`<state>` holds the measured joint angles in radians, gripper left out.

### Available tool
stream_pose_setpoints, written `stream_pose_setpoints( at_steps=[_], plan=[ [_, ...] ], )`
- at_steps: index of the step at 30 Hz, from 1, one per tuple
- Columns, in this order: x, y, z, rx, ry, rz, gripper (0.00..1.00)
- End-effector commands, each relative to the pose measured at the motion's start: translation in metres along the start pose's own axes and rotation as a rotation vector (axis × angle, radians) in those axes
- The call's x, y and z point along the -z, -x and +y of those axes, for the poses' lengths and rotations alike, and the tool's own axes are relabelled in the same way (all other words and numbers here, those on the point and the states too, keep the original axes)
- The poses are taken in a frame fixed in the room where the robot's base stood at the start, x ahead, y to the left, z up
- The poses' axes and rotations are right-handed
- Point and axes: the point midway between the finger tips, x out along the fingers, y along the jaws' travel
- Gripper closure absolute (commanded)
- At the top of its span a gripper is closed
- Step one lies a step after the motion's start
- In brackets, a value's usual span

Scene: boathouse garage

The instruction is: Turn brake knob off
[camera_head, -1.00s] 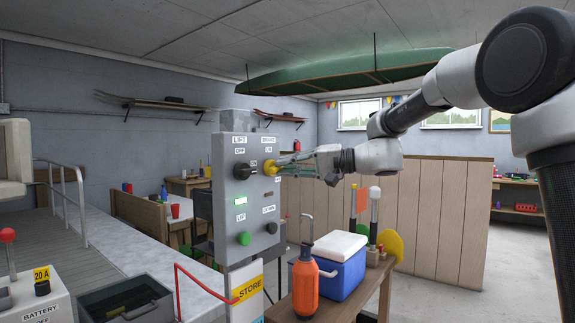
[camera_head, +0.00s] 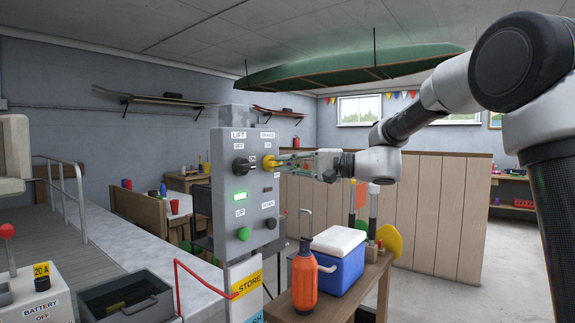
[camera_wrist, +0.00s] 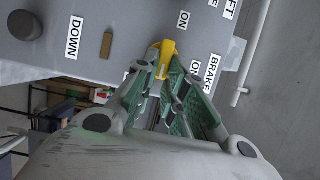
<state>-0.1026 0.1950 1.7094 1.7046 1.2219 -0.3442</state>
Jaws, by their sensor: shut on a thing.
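The yellow brake knob (camera_head: 268,163) is on the upper right of the grey control panel (camera_head: 228,200). In the wrist view the knob (camera_wrist: 166,50) sits between my fingertips, beside the BRAKE and ON labels. My gripper (camera_head: 277,161) reaches in from the right and is shut on the knob. Its green-padded fingers also show in the wrist view (camera_wrist: 165,75). The fingers hide part of the knob, and I cannot tell its exact setting. The black LIFT knob (camera_head: 242,167) is to its left on the same panel.
A bench with an orange sprayer (camera_head: 304,282) and a blue cooler (camera_head: 340,262) stands below my arm. A green canoe (camera_head: 350,70) hangs overhead.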

Motion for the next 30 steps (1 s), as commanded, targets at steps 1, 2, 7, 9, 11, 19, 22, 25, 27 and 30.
stream_pose_setpoints(
  at_steps=[1,2,7,9,11,19,22,25,27,30],
  plan=[
    [0.0,0.0,0.001,-0.002,-0.002,0.0,1.0],
    [0.0,0.0,0.001,-0.002,-0.002,0.0,1.0],
    [0.0,0.0,0.001,-0.002,-0.001,0.0,0.66],
    [0.0,0.0,0.001,-0.001,-0.001,0.0,0.66],
    [0.0,0.0,0.001,-0.001,-0.001,0.0,0.66],
    [0.001,0.014,0.0,-0.001,0.0,0.002,0.66],
    [0.001,0.033,0.0,0.0,0.001,0.004,0.66],
    [0.002,0.057,0.0,-0.001,0.0,0.005,0.66],
    [0.001,0.073,0.0,-0.001,0.0,0.005,0.66],
    [0.001,0.093,0.0,-0.001,0.0,0.004,0.66]
  ],
)
